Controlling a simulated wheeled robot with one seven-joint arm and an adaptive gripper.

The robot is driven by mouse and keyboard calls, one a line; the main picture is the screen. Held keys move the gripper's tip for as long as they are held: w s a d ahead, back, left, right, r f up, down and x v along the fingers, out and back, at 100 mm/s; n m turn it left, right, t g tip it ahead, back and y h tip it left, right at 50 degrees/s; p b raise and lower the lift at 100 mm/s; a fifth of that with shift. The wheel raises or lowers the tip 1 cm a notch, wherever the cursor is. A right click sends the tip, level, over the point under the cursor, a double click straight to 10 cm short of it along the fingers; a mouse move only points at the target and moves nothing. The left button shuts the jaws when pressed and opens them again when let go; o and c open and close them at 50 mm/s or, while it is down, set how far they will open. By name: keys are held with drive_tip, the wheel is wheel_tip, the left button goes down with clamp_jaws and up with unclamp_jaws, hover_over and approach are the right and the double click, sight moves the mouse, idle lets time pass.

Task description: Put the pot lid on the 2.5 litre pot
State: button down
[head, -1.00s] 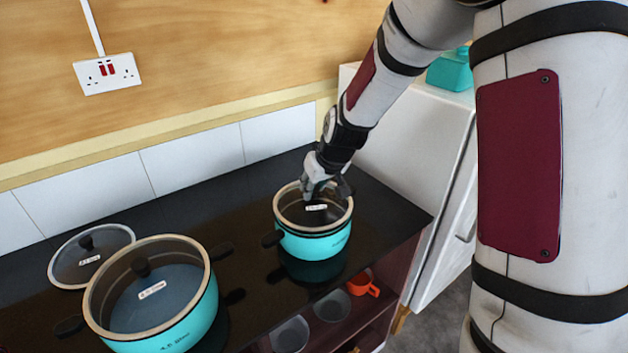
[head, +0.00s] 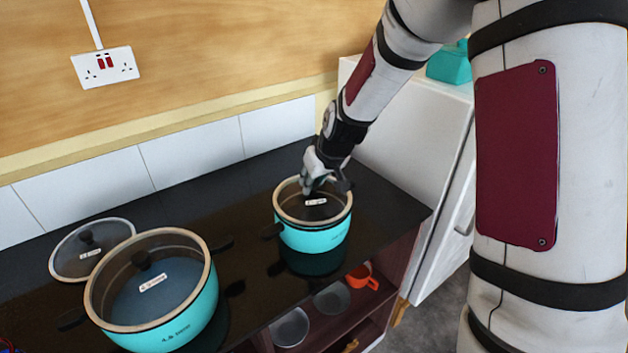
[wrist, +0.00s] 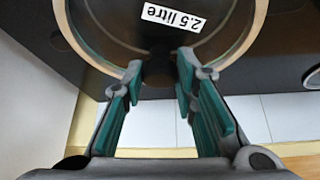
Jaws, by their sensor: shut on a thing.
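The pot lid (wrist: 110,22) is clear with a dark knob and a white label reading 2.5 litre. My gripper (wrist: 158,75) is shut on its knob, which is partly hidden between the fingertips. In the head view, my gripper (head: 318,190) is over the smaller turquoise pot (head: 315,240) on the right. The lid (head: 303,206) shows within that pot's beige rim and looks about level. I cannot tell whether a small gap is left under it. The writing on this pot is too small to read.
A larger turquoise pot (head: 180,325), with a lid inside its rim, stands front left. Another lid (head: 72,262) lies flat behind it. The dark hob is clear between the pots. A white cabinet (head: 430,150) stands right. An orange mug (head: 362,277) is on the shelf below.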

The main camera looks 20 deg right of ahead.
drive_tip(key=shift+f, duration=0.65)
drive_tip(key=c, duration=1.2)
unclamp_jaws()
drive_tip(key=shift+r, duration=0.1)
drive_tip(key=v, duration=1.2)
drive_tip(key=s+r+m, duration=0.1)
drive_tip(key=s+r, duration=0.4)
drive_tip(key=s, duration=0.8)
drive_tip(key=s+a+r+m+h, duration=0.1)
drive_tip(key=s+r, duration=0.4)
drive_tip(key=s, duration=0.8)
drive_tip(key=shift+s+a, duration=0.2)
drive_tip(key=shift+s, duration=0.05)
